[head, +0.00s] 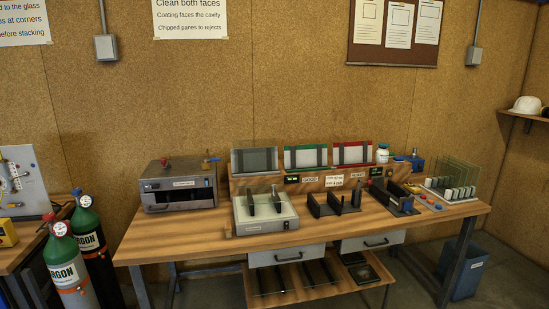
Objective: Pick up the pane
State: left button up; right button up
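Several clear, green-edged panes (458,172) stand upright in a white slotted rack (437,188) at the right end of the workbench. Which of them is the pane of the task I cannot tell. Three framed panels stand at the back of the bench: a grey one (254,158), a green-edged one (306,149) and a red-edged one (354,146). Whether they hold glass is unclear. A white box-shaped device (265,226) at the front carries two dark upright holders, with no pane clearly visible between them. Neither of my grippers shows in the head view.
The wooden bench (190,229) has a grey metal box unit (178,197) at left and black slotted stands (333,207) near the middle. Gas cylinders (66,262) stand left of the bench, a blue bin (464,270) at right. The bench's front left is clear.

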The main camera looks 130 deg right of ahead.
aim_at(253, 156)
jog(key=z, duration=4.35)
jog(key=i, duration=1.3)
jog(key=z, duration=0.7)
